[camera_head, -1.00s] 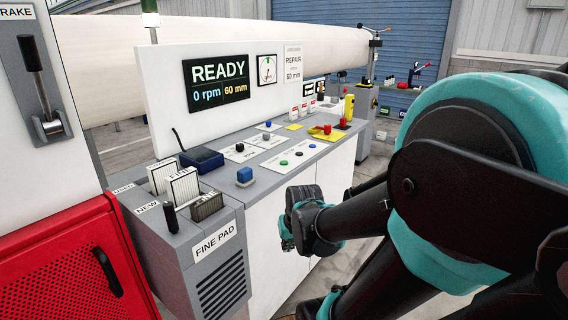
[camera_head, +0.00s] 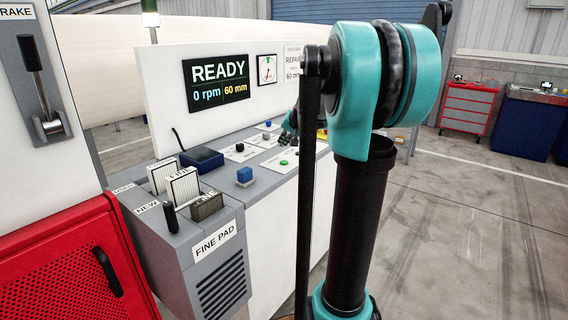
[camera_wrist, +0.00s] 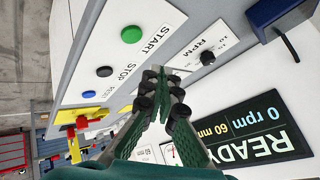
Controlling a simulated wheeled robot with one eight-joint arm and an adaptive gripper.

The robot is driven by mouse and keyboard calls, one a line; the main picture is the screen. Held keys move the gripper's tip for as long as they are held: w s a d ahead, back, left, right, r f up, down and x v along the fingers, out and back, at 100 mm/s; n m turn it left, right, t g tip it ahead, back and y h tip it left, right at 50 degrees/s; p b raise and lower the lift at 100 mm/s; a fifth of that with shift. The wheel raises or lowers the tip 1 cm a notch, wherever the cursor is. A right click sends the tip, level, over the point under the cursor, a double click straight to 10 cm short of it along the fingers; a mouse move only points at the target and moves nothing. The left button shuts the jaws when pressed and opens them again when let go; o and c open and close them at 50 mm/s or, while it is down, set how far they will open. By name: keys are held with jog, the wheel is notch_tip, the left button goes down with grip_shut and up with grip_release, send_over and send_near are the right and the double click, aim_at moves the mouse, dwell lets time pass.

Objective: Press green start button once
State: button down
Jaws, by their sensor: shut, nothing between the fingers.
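The green start button (camera_wrist: 132,34) sits on a white label plate marked START in the wrist view, on the grey console top. It also shows in the head view (camera_head: 283,162), just left of my arm. My gripper (camera_wrist: 163,76) is shut and empty, with its fingertips together. In the wrist view the fingertips appear beside the START label, apart from the green button.
In the wrist view, a black stop button (camera_wrist: 104,71) and a blue button (camera_wrist: 88,94) line up with the green one. A black RPM knob (camera_wrist: 208,57) is nearby. The upright display panel (camera_head: 218,82) reads READY, 0 rpm, 60 mm. Open floor lies right of the console.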

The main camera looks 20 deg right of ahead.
aim_at(285, 162)
jog(key=shift+m+t, duration=0.3)
jog(key=w, duration=0.1)
jog(key=w+d+r, duration=0.1)
jog(key=w+r, duration=0.1)
jog(key=shift+d+r, duration=0.2)
jog(key=shift+d, duration=0.15)
jog(key=shift+f, duration=4.4)
jog(key=shift+f, duration=0.1)
jog(key=shift+f, duration=0.3)
jog(key=shift+f, duration=0.4)
jog(key=shift+r, duration=0.8)
